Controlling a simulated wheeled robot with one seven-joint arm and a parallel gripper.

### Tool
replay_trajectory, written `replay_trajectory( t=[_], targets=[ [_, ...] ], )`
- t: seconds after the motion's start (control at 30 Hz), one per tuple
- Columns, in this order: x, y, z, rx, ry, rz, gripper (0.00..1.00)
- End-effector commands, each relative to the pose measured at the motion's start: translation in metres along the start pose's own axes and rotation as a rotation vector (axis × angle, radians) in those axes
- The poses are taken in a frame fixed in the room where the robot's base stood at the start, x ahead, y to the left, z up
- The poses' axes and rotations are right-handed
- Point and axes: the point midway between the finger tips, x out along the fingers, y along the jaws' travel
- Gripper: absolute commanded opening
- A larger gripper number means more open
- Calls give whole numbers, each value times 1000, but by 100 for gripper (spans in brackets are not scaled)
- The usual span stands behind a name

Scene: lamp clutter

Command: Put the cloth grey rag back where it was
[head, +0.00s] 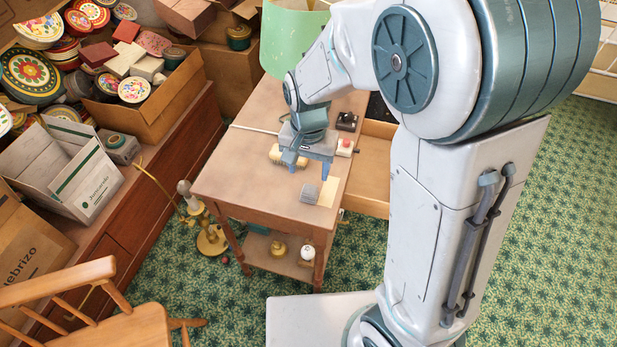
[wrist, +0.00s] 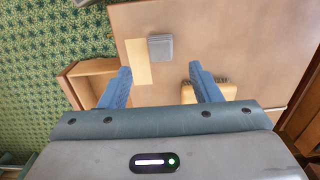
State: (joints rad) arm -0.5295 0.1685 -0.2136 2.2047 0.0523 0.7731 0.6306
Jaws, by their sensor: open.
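The cloth grey rag (head: 309,194), a small folded grey square, lies on the wooden table near its front right part. It also shows in the wrist view (wrist: 160,47), beside a pale yellow rectangle (wrist: 138,63) on the tabletop. The yellow rectangle (head: 328,191) is just right of the rag in the head view. My gripper (head: 308,169) is open, with its blue fingers pointing down behind the rag. In the wrist view the rag lies beyond the fingertips (wrist: 160,68), apart from them, and nothing is between the fingers.
A tan block (head: 277,154) is close by my gripper. A box with a red button (head: 345,147) and a black item (head: 347,121) stand near the right edge. An open drawer (head: 367,172) juts out right. A green lampshade (head: 290,40) is behind. The table's front left is clear.

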Motion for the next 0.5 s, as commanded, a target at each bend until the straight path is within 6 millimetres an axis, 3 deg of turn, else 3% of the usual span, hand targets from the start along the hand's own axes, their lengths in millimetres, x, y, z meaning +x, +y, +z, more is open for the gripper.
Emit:
replay_trajectory(
  t=[0.1, 0.33, 0.5],
  targets=[
    [-16, 0, 0, 0, 1, -2, 57],
    [-25, 2, 0, -3, 1, -2, 57],
    [-44, 29, 5, -49, 19, -35, 57]
  ],
)
